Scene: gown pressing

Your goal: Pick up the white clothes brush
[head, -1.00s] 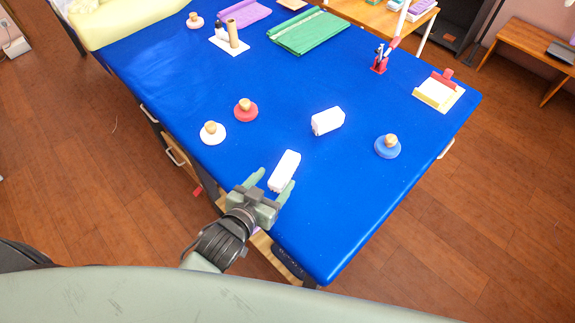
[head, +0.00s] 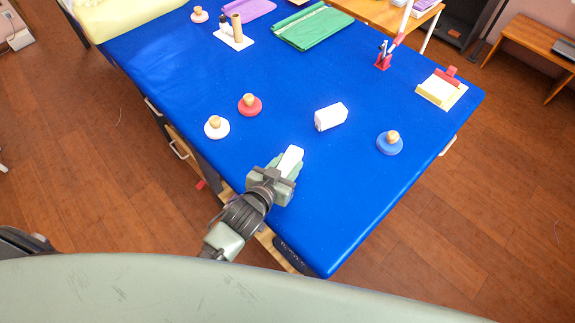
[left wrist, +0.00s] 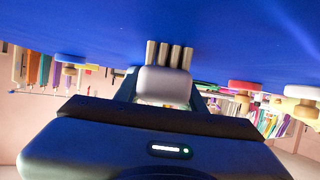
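The white clothes brush (head: 291,158) lies on the blue table near its front edge, partly covered by my left gripper (head: 284,166). The two green fingers are along its sides and look closed against it; its far end sticks out beyond them. In the left wrist view the brush's pale body (left wrist: 165,86) sits between the fingers, with several tufts (left wrist: 169,54) pointing toward the blue surface. I cannot tell whether the tufts touch the table. My right gripper is not in view.
Another white block (head: 331,117) lies farther back on the blue table (head: 330,190). Round knobbed pieces stand around: white (head: 216,128), red (head: 250,105) and blue (head: 390,143). Green cloth (head: 313,27), a red stand (head: 383,60) and a clipboard-like piece (head: 441,90) are farther back.

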